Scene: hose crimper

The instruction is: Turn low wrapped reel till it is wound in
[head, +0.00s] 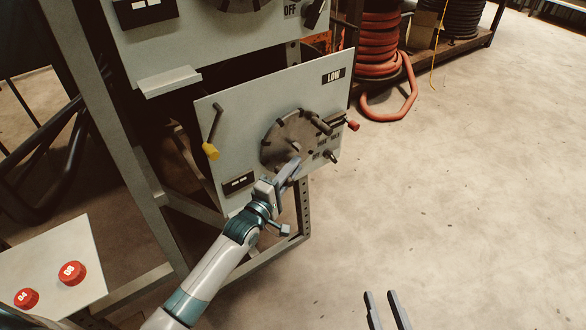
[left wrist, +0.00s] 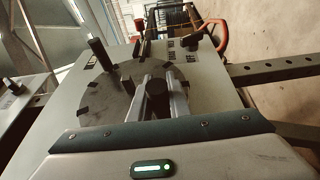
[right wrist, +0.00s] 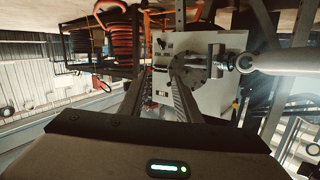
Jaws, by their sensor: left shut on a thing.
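The low reel is a dark round disc (head: 285,135) with notched marks on its rim, on the tilted pale panel (head: 235,130) labelled LOW. It also shows in the left wrist view (left wrist: 125,92). A dark peg (left wrist: 100,54) stands up from the disc's upper left there. My left gripper (head: 291,166) is at the disc's lower edge, shut on a second short dark peg (left wrist: 157,88) between its fingers. My right gripper (head: 385,308) is open and empty, low in the head view and away from the panel. Its fingers are spread in the right wrist view (right wrist: 160,95).
A yellow-knobbed lever (head: 211,150) is left of the disc and a red-knobbed lever (head: 352,125) is right of it. Another panel (head: 190,40) is above. Red buttons (head: 72,272) sit at lower left. Red hose (head: 380,45) stands behind. The right floor is clear.

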